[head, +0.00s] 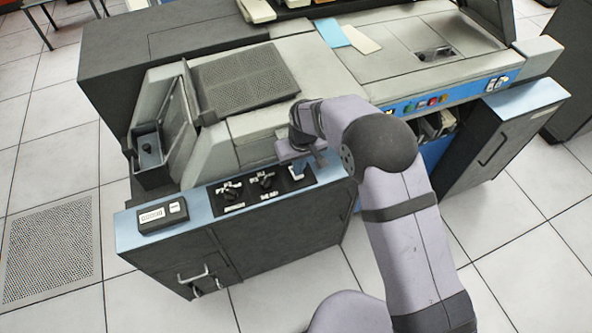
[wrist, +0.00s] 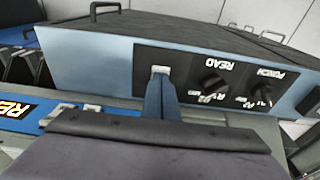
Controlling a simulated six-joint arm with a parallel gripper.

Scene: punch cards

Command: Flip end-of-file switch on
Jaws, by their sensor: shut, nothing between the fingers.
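A small white switch (wrist: 161,70) sits at one end of a black control panel, and it also shows in the head view (head: 297,171). I cannot read a label on it, nor tell which way it is set. My gripper (head: 320,160) is over that end of the panel. In the wrist view my gripper (wrist: 160,88) is shut and empty, with its blue-grey fingertips at the near edge of the switch. I cannot tell whether they touch it. The fingers hide the panel just below the switch.
Two black knobs, READ (wrist: 215,82) and PUNCH (wrist: 262,95), stand beside the switch on the black panel (head: 248,188). A small counter box (head: 163,217) sits on the blue ledge. The grey machine housing (head: 262,140) rises behind. A button row (head: 433,101) lies to the right.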

